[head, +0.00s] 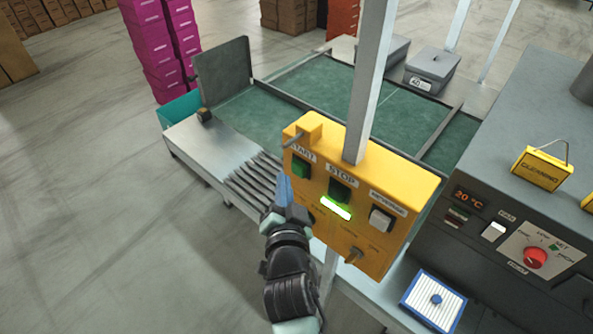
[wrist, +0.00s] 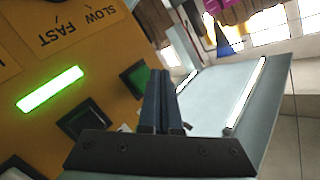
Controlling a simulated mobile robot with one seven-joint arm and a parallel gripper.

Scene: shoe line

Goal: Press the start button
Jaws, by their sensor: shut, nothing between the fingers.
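The yellow control box (head: 325,237) is mounted on a grey post. Its green start button (head: 301,167) is at the upper left, under the START label. In the wrist view the box appears turned over, and the start button (wrist: 135,80) is just left of my fingertips (wrist: 161,76). I cannot tell whether they touch the box.
A grey-white reverse button (head: 381,219) is on the right of the box, with a small knob below. A grey machine (head: 470,250) with a red dial stands at right. Behind the box is the green conveyor belt (head: 313,90). Open floor lies to the left.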

